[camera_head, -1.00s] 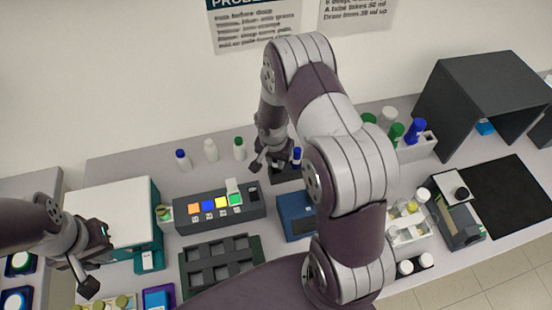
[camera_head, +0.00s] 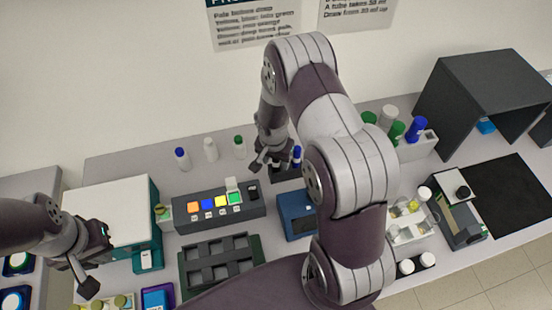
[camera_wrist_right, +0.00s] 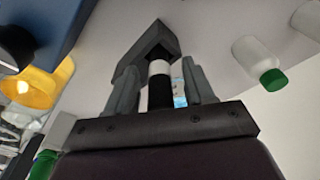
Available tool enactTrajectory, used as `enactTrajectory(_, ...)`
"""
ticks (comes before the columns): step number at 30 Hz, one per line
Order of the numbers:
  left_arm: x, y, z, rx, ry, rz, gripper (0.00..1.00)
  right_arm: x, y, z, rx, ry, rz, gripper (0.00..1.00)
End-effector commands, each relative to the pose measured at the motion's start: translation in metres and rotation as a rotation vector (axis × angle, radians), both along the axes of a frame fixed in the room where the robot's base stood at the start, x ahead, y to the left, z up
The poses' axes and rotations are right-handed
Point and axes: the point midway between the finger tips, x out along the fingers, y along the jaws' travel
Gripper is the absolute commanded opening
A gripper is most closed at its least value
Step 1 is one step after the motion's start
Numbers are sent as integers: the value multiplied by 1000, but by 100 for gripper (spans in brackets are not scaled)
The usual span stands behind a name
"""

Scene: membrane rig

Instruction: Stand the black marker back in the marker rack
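A white bottle with a green cap (camera_head: 239,148) stands left of the right gripper. A box with coloured buttons (camera_head: 220,209) and a blue device (camera_head: 296,214) are in front.

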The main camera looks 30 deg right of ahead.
Motion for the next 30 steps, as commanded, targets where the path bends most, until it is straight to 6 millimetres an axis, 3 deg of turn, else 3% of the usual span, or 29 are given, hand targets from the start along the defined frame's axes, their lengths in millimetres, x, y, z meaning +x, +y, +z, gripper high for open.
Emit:
enactTrajectory(5, 0, 0, 1, 0, 0, 0, 0, 0, 0, 1, 0, 0, 0, 53)
enactTrajectory(8, 0, 0, 9, 0, 0, 0, 0, 0, 1, 12, 0, -1, 0, 53)
enactTrajectory(15, 0, 0, 56, 0, 0, 0, 0, -6, 7, 80, 0, -1, 0, 53)
enactTrajectory(21, 0, 0, 79, 0, 0, 0, 0, -10, 12, 118, 0, 0, -1, 53)
enactTrajectory(30, 0, 0, 82, 0, 0, 0, 0, -12, 14, 125, 0, 0, 0, 53)
